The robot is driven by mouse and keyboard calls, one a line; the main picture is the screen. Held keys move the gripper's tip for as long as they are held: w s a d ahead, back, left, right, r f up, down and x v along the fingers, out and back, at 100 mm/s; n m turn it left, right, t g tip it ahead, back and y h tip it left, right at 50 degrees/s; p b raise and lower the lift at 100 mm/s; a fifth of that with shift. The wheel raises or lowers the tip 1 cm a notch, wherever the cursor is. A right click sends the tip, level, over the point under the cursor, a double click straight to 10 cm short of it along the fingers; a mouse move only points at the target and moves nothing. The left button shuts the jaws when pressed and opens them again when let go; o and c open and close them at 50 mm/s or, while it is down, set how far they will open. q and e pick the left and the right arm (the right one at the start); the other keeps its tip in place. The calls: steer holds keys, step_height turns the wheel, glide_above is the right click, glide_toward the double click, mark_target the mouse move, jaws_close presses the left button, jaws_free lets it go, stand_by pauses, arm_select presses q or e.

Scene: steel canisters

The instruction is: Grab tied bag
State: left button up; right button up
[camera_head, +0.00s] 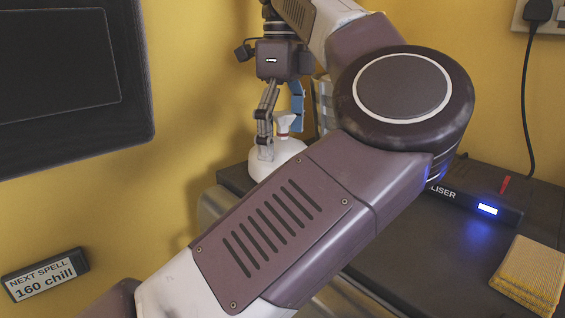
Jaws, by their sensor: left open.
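A white tied bag (287,149) sits at the back left of the dark worktop, against the yellow wall. Its knotted top (284,122) sticks up, and its lower front is hidden behind my left arm. My left gripper (281,138) points down over the bag with its fingers open. One finger is left of the knot and a bluish one is right of it. I cannot tell whether the fingers touch the bag. My right gripper is out of view.
My left arm crosses the middle and hides much of the worktop (430,262). A stack of yellowish sheets (528,274) is at the front right.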

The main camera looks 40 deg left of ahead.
arm_select(q)
step_height(320, 180, down, 2)
steer(key=shift+s+f, duration=0.1)
steer(key=shift+f, duration=0.65)
steer(key=c, duration=1.6)
steer(key=shift+r, duration=0.1)
